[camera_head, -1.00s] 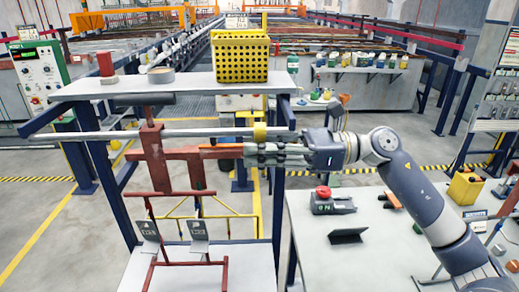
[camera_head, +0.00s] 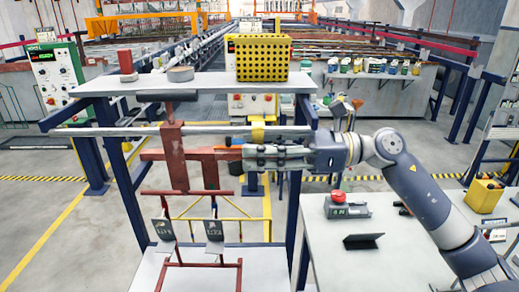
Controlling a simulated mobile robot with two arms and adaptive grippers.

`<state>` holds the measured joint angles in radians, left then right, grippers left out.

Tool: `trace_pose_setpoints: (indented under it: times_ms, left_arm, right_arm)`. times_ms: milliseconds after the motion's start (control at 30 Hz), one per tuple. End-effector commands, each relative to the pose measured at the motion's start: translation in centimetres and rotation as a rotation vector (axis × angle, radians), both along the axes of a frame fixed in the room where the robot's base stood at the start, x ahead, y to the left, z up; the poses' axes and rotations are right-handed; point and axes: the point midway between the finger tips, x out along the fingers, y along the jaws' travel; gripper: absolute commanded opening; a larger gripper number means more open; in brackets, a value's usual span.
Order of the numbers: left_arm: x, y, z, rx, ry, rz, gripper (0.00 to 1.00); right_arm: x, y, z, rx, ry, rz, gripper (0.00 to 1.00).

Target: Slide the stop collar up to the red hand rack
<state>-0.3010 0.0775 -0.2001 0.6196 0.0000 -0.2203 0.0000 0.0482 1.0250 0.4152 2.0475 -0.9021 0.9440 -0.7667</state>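The yellow stop collar (camera_head: 257,132) sits around the long grey bar (camera_head: 205,130), right of the red hand rack. The red hand rack (camera_head: 174,160) hangs from the bar at the left, with a clear stretch of bar between it and the collar. My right gripper (camera_head: 248,153) reaches in from the right, just below the bar. Its fingers lie level and point left, close under the collar. They hide what is behind them, and I cannot tell if they are closed on the collar's lower part. My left gripper is not in view.
A white shelf (camera_head: 128,85) with a yellow basket (camera_head: 262,58) and a red cylinder (camera_head: 127,66) stands above the bar. Blue posts (camera_head: 294,215) support the frame. At right, a table (camera_head: 395,255) holds a device with a red button (camera_head: 346,206) and a black stand (camera_head: 364,241).

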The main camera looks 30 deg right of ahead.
Motion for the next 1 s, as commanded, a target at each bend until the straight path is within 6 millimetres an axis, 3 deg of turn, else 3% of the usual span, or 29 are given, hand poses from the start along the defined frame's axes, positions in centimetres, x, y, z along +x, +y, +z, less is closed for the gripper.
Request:
trace_pose_setpoints:
  times_ms: [367, 800, 1000]
  left_arm:
    - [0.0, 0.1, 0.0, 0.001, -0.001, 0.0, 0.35]
    - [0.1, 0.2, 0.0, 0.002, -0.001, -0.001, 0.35]
    - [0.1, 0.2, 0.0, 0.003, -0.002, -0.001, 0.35]
  right_arm:
    - [-0.8, -1.4, 0.0, 0.002, 0.001, -0.001, 0.37]
    - [-4.7, -7.7, 0.0, 0.002, 0.0, -0.002, 0.37]
    - [-5.9, -9.7, 0.0, 0.001, 0.001, -0.002, 0.37]
